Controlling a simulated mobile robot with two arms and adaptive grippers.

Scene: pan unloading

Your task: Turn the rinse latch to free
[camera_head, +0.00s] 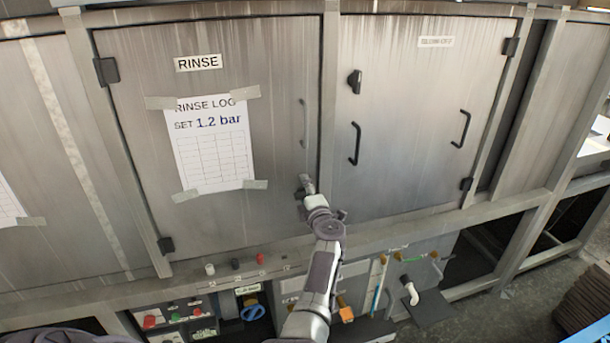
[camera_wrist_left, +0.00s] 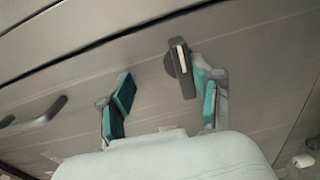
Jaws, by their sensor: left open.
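The rinse latch (camera_wrist_left: 180,62) is a small dark plate with a pale-edged lever on the grey steel door marked RINSE (camera_head: 270,110). In the head view it sits low near the door's right edge, mostly hidden by my left gripper (camera_head: 309,190). In the left wrist view my left gripper (camera_wrist_left: 163,90) is open, its teal pads spread apart. The latch shows just ahead of the fingers, close to the right-hand pad; I cannot tell whether they touch. Nothing is held. My right gripper is not in view.
A door handle (camera_head: 302,124) is above the latch; it also shows in the wrist view (camera_wrist_left: 38,117). The right-hand door (camera_head: 410,140) has two dark handles and a black latch (camera_head: 354,82). A paper rinse log (camera_head: 212,145) is taped up. Controls and pipes sit below.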

